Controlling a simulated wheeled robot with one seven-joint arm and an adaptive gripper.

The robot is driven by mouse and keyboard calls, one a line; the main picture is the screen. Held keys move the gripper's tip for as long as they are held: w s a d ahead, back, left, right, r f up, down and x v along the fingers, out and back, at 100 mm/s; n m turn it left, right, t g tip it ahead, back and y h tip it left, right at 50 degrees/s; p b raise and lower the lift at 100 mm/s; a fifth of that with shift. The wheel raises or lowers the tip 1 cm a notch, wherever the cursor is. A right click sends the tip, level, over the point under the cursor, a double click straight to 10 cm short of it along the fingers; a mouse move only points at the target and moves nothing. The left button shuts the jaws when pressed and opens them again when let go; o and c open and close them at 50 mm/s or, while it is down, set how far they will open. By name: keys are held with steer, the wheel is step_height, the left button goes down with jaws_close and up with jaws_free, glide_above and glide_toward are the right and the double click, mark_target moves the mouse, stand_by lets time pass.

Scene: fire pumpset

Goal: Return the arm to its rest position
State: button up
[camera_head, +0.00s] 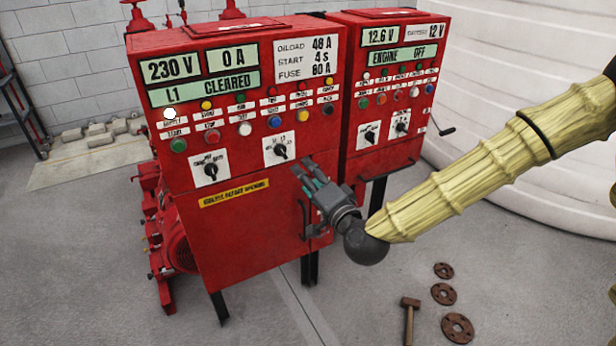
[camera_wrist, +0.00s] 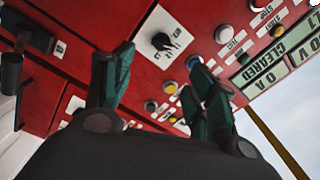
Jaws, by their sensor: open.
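My gripper (camera_head: 306,174) is at the end of my arm, in front of the left red control cabinet (camera_head: 238,232). It is low and right on the cabinet's front, below the right rotary switch (camera_head: 280,150). In the wrist view my gripper (camera_wrist: 160,65) has its two green-tipped fingers apart, with nothing between them. The rotary switch also shows beyond the fingers in the wrist view (camera_wrist: 162,41). I cannot tell whether the fingertips touch the cabinet.
A second red cabinet (camera_head: 385,115) stands to the right, with a black crank handle (camera_head: 441,129) on its side. A black door handle (camera_head: 304,219) is below my gripper. A hammer (camera_head: 410,315) and rusty flanges (camera_head: 457,327) lie on the floor. A white ribbed tank (camera_head: 510,60) stands behind.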

steer(key=s+d+f+n+g+h, duration=0.1)
steer(key=s+d+f+g, duration=0.3)
steer(key=f, duration=0.6)
steer(key=s+a+f+n+g+h, duration=0.1)
steer(key=s+f+n+g, duration=0.1)
steer(key=s+f, duration=0.65)
steer(key=s+d+f+n+g+h, duration=0.15)
steer(key=s+f, duration=0.25)
steer(key=f, duration=0.8)
steer(key=s+d+f+n+g+h, duration=0.1)
steer(key=s+d+f, duration=0.3)
steer(key=s, duration=0.4)
steer(key=s+d+f+n+g+h, duration=0.1)
steer(key=s+d+f+g+h, duration=0.1)
steer(key=s+d+f+g, duration=0.2)
steer(key=s+d+f+n+g+h, duration=0.1)
steer(key=s+d+f+g, duration=0.2)
steer(key=s+d+f, duration=0.2)
steer(key=s+d, duration=0.3)
steer(key=s, duration=0.4)
steer(key=shift+d+f+h, duration=0.15)
steer(key=shift+d+h, duration=0.2)
steer(key=shift+d, duration=0.05)
steer(key=shift+w+g, duration=0.1)
steer(key=shift+g, duration=0.15)
